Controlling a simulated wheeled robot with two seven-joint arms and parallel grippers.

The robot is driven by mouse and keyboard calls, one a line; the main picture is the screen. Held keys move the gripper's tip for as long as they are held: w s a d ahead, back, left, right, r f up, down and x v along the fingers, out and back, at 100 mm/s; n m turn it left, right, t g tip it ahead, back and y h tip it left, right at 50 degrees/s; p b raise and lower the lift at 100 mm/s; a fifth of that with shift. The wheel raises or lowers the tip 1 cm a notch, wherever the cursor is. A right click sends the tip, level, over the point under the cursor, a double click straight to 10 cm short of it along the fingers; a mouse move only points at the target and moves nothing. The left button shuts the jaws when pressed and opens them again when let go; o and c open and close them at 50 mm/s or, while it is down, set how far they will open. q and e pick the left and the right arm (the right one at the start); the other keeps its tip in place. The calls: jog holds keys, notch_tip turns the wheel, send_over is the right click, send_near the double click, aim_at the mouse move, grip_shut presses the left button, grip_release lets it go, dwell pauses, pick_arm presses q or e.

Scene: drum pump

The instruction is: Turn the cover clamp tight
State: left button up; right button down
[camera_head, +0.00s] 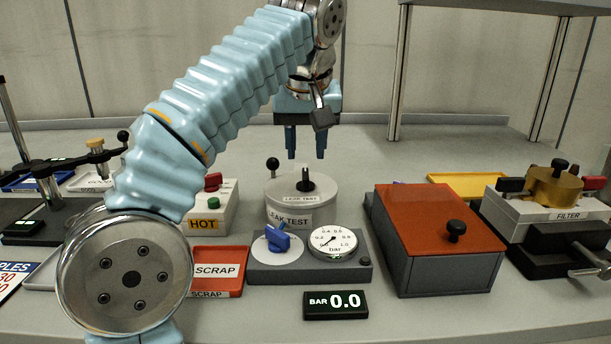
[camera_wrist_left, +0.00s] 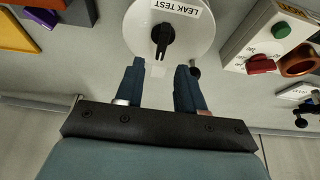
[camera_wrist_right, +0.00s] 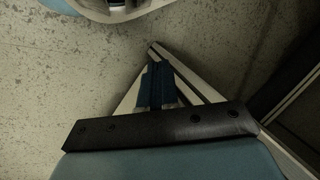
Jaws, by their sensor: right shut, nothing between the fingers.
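The grey leak test pot (camera_head: 330,200) stands mid-table in the head view, its lid marked LEAK TEST. A black clamp knob (camera_head: 305,181) sits upright at the middle of the lid. In the left wrist view the knob (camera_wrist_left: 163,36) shows as a black bar with a pointed end, on the pale round lid (camera_wrist_left: 200,38). My left gripper (camera_head: 305,155) points down above and behind the pot, open and empty, apart from the knob. In the left wrist view its fingers (camera_wrist_left: 160,72) straddle empty space. My right gripper (camera_wrist_right: 155,66) is shut and empty, away from the pot.
In front of the pot are a blue valve knob (camera_head: 277,239), a gauge (camera_head: 333,239) and a readout showing 0.0 (camera_head: 336,305). A black ball-topped lever (camera_head: 272,165) rises beside the pot. The HOT box (camera_head: 212,205) is left, the orange-lidded box (camera_head: 430,225) right.

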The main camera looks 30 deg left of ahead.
aim_at(305, 170)
pick_arm(q)
jog(key=b+x, duration=0.1)
jog(key=x, duration=0.4)
jog(key=shift+c, duration=0.3)
grip_shut()
